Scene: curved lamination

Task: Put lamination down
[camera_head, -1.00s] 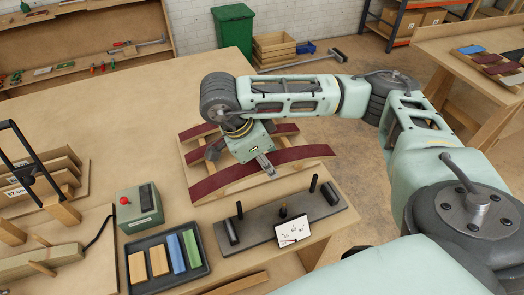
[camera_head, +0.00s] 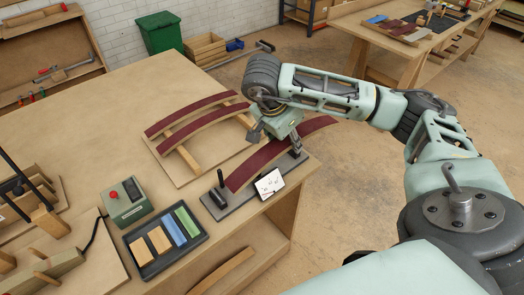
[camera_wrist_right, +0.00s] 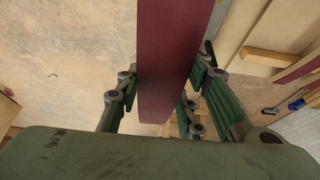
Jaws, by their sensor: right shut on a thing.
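My right gripper (camera_head: 294,146) is shut on a curved lamination (camera_head: 262,160) with a dark red top face. The lamination lies above the grey fixture plate (camera_head: 215,211) with black upright posts (camera_head: 221,179), at the table's front right edge. I cannot tell whether it touches the plate. In the right wrist view the lamination (camera_wrist_right: 172,65) runs between the green finger pads, its near end towards the palm. My left gripper is not in view.
Two more red laminations (camera_head: 190,105) lie on a wooden rack (camera_head: 193,162) behind the fixture. A small white card (camera_head: 269,184) stands at the fixture's front. A tray of coloured blocks (camera_head: 145,264) and a control box with a red button (camera_head: 127,202) are to the left.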

